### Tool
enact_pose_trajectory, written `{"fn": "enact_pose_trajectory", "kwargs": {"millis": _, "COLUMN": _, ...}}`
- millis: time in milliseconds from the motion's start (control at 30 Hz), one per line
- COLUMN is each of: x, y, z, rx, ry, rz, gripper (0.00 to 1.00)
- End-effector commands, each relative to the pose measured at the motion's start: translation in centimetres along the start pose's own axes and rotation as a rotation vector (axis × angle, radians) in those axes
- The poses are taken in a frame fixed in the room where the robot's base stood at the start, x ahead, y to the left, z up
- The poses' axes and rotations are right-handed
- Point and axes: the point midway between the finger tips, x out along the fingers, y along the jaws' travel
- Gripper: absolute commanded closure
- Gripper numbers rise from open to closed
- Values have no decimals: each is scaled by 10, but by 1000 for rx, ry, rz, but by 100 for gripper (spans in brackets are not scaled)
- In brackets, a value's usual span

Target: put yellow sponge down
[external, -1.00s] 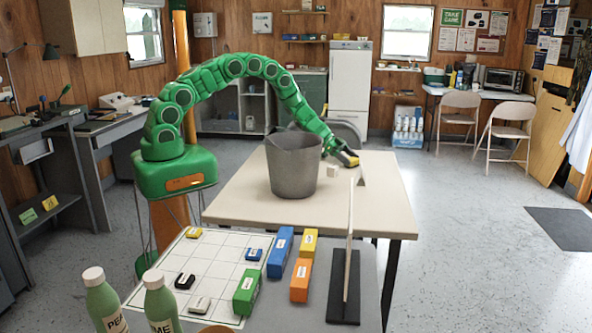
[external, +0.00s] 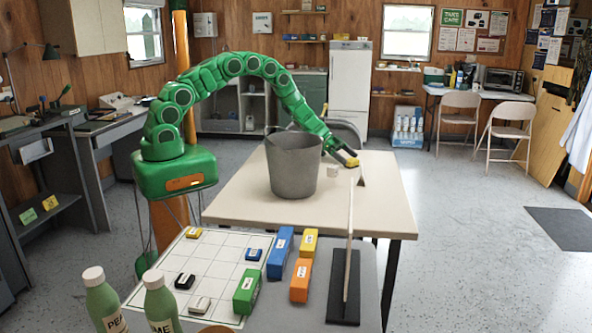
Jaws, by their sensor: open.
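The yellow sponge (external: 352,163) is a small yellow block at the far right part of the beige table, right of the grey bucket (external: 293,168). My gripper (external: 347,156) is at the end of the green arm, directly above and against the sponge as seen from here. Its jaws are open. The fingers are small and partly hidden, so I cannot tell whether they still touch the sponge, or whether it rests fully on the tabletop.
A small white object (external: 333,171) stands between bucket and sponge. A dark wedge-like piece (external: 361,176) is to the right. The beige table's (external: 240,206) front is clear.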

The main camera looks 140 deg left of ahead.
Motion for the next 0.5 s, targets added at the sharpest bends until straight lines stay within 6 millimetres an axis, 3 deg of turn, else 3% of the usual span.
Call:
{"fn": "enact_pose_trajectory", "kwargs": {"millis": 267, "x": -43, "y": -2, "z": -3, "rx": 4, "ry": 1, "rz": -5, "gripper": 0}}
{"fn": "enact_pose_trajectory", "kwargs": {"millis": 500, "x": -57, "y": -1, "z": -34, "rx": 5, "ry": 1, "rz": -2, "gripper": 0}}
